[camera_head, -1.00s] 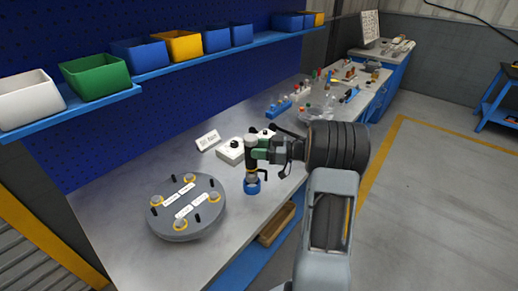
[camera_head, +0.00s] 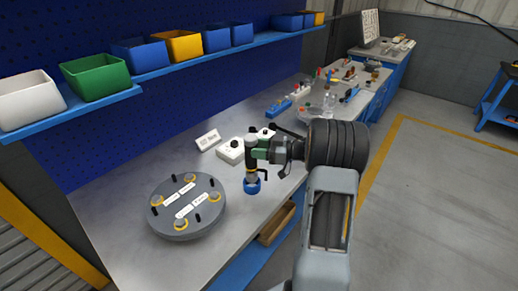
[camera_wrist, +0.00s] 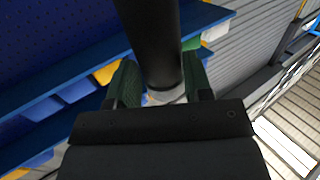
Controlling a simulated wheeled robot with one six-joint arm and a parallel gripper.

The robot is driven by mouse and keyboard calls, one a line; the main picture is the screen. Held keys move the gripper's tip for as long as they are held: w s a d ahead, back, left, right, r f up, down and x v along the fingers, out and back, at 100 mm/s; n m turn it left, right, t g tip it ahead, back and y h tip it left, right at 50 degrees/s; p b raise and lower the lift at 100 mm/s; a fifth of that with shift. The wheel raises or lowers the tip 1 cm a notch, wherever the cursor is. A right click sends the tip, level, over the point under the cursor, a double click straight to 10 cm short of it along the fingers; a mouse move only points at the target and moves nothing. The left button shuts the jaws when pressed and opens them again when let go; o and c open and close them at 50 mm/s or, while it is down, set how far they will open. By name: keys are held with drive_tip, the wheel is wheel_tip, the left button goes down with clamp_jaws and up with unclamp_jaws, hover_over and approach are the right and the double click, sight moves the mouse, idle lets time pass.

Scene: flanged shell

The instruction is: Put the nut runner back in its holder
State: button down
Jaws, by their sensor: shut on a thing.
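The nut runner (camera_head: 251,161) is a dark upright tool with a light grey top and a small side lever. My gripper (camera_head: 257,153), with green finger pads, is shut around its upper body. A blue round cup (camera_head: 252,187), which looks like the holder, is on the bench directly below it. The tool's lower end meets the cup's top in this view; I cannot tell how deep it sits. In the wrist view the tool's black body (camera_wrist: 152,40) stands between the green pads, and the holder is out of view.
A round grey flanged plate (camera_head: 187,228) with yellow-ringed bolts, black pins and white labels lies to the left on the bench. White boxes (camera_head: 231,152) and a small sign (camera_head: 208,139) stand behind the tool. A shelf of coloured bins (camera_head: 96,78) runs above. Bare bench lies around the holder.

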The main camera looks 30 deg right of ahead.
drive_tip(key=shift+f+b, duration=1.5)
drive_tip(key=shift+f, duration=1.25)
idle(0.5)
drive_tip(key=c, duration=0.8)
unclamp_jaws()
drive_tip(key=o, duration=0.3)
drive_tip(key=shift+f, duration=0.1)
drive_tip(key=shift+o, duration=0.2)
drive_tip(key=b+v, duration=0.1)
drive_tip(key=v, duration=1.2)
drive_tip(key=shift+s+d, duration=0.3)
